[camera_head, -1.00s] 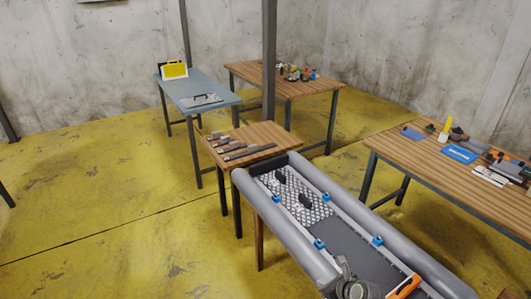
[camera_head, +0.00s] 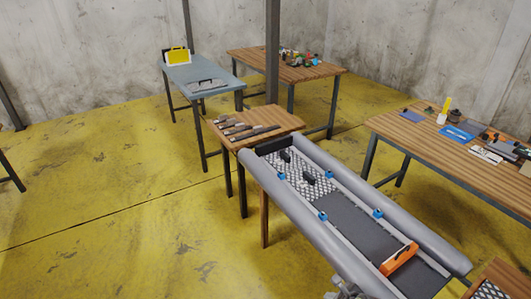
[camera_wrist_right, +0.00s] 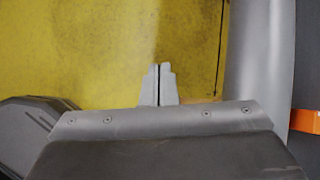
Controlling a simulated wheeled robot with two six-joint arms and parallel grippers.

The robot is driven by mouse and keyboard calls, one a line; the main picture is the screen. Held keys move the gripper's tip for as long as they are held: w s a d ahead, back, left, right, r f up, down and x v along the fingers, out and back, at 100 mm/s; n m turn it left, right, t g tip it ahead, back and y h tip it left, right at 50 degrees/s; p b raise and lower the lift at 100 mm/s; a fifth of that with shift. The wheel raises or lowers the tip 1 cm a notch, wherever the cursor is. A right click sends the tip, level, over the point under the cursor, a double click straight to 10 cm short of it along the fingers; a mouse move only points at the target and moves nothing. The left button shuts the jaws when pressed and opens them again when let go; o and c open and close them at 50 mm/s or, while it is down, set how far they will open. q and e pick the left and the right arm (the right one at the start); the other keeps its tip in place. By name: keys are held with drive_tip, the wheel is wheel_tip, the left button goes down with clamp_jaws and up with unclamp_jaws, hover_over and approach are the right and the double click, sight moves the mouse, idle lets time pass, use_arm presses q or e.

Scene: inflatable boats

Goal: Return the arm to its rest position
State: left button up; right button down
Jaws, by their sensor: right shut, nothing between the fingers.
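My right gripper (camera_wrist_right: 158,84) is in the right wrist view with its two fingers together and nothing between them. It is over the yellow floor, left of the boat's grey tube (camera_wrist_right: 258,50). In the head view, a small grey part of my arm shows at the bottom edge, beside the boat's near left tube; the fingers cannot be made out there. My left gripper is not in view. The grey inflatable boat (camera_head: 290,208) lies across the lower right of the head view. An orange piece (camera_head: 398,258) lies across its dark floor and shows in the wrist view (camera_wrist_right: 304,120).
A small wooden table (camera_head: 283,117) with dark strips stands at the boat's far end. A long wooden table (camera_head: 430,146) with tools stands right. A grey-blue table (camera_head: 190,73) and another wooden table (camera_head: 245,58) stand behind. The yellow floor (camera_head: 100,235) at left is open.

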drive_tip(key=s+d+f+n+g+h, duration=0.25)
drive_tip(key=s+f+n, duration=0.35)
drive_tip(key=s+f, duration=0.3)
drive_tip(key=s+d+f+n+g+h, duration=0.1)
drive_tip(key=s+d+f+n, duration=0.45)
drive_tip(key=s, duration=0.65)
drive_tip(key=s+d+f+n+g, duration=0.1)
drive_tip(key=s+f+n, duration=0.3)
drive_tip(key=s+n, duration=0.3)
drive_tip(key=s+d+f+n+g+h+b, duration=0.1)
drive_tip(key=s+f+n, duration=0.3)
drive_tip(key=s, duration=1.2)
drive_tip(key=n, duration=0.3)
drive_tip(key=shift+s+f+n, duration=0.2)
drive_tip(key=shift+s+n, duration=0.15)
